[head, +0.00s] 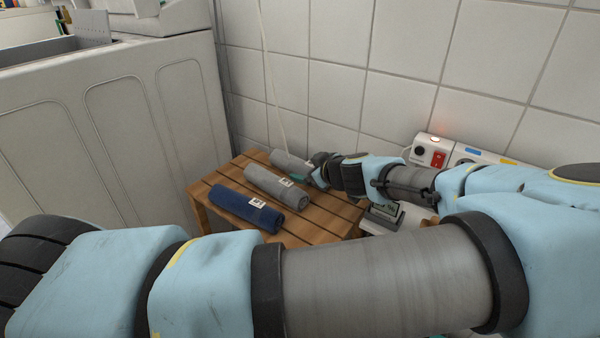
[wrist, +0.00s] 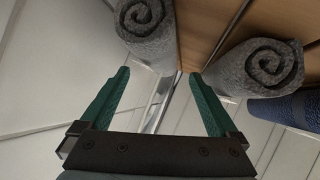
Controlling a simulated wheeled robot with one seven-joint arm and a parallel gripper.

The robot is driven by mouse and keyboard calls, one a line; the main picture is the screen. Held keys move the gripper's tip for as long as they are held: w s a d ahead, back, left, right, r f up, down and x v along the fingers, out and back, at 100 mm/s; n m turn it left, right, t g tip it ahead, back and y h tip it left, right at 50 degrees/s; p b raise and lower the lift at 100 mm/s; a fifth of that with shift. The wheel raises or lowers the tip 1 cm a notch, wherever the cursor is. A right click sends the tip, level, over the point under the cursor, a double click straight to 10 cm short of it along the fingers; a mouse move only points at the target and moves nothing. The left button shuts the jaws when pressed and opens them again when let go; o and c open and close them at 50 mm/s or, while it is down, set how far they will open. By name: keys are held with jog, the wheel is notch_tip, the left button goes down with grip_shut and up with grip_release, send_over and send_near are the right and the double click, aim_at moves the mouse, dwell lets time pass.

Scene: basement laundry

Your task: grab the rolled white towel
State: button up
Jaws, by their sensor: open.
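No clearly white towel shows. Three rolled towels lie side by side on a slatted wooden bench (head: 228,178). The farthest roll (head: 287,159) is grey and partly hidden behind my gripper; it shows at the upper left of the wrist view (wrist: 146,22). The middle roll (head: 268,183) is grey with a pale label, at right in the wrist view (wrist: 256,70). The nearest is navy blue (head: 243,207). My gripper (head: 306,178) is at the rolls' right ends. In the wrist view its green fingers (wrist: 158,74) are apart, with nothing between them.
A tiled wall stands close behind the bench. A white appliance (head: 160,110) stands at left. A thin pale cord (head: 268,75) hangs behind the farthest roll.

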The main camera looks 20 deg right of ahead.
aim_at(301, 165)
jog(key=b+x, duration=0.1)
jog(key=x, duration=0.5)
jog(key=shift+w+f, duration=0.2)
jog(key=shift+w, duration=0.15)
jog(key=c, duration=1.3)
jog(key=shift+o, duration=0.2)
jog(key=shift+a+r, duration=0.1)
